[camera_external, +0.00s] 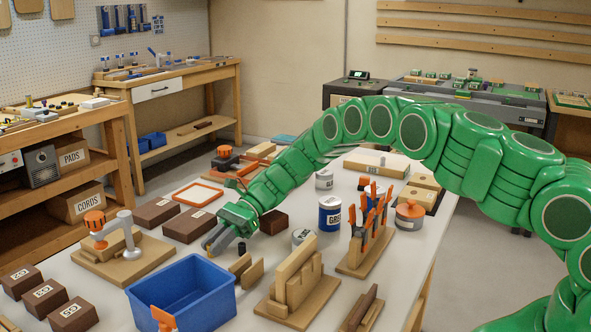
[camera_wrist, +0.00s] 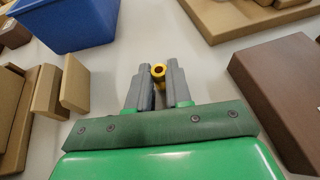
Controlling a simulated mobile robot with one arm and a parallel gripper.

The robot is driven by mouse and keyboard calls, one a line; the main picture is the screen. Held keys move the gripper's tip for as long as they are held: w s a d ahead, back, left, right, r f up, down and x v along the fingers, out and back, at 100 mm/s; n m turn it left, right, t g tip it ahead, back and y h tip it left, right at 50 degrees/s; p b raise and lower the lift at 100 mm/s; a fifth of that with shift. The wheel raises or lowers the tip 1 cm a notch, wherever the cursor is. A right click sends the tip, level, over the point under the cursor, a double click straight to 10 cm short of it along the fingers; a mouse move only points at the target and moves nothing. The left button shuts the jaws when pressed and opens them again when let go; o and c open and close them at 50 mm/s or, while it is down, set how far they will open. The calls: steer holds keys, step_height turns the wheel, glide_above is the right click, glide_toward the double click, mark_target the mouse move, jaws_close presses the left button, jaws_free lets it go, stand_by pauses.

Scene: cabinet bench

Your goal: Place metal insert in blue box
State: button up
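My gripper (camera_external: 213,242) reaches down over the white table, to the right of the blue box in the wrist view and behind it in the external view. In the wrist view, its two grey fingers (camera_wrist: 159,75) are close together. A small yellow ring-shaped piece with a dark hole, likely the metal insert (camera_wrist: 158,70), sits between the fingertips and fills the narrow gap. I cannot make the insert out in the external view. The open blue box (camera_external: 184,291) stands at the table's front left; its side also shows in the wrist view (camera_wrist: 72,22). Its visible inside looks empty.
An orange-topped fixture (camera_external: 95,222) stands left of the box. Wooden blocks (camera_external: 296,277) and a tool rack (camera_external: 365,246) stand to the right. Brown boxes (camera_external: 189,225) lie behind the gripper. In the wrist view, a brown box (camera_wrist: 283,95) is close on the right.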

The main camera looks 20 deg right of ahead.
steer(key=o, duration=0.4)
steer(key=shift+r, duration=0.15)
steer(key=v, duration=1.2)
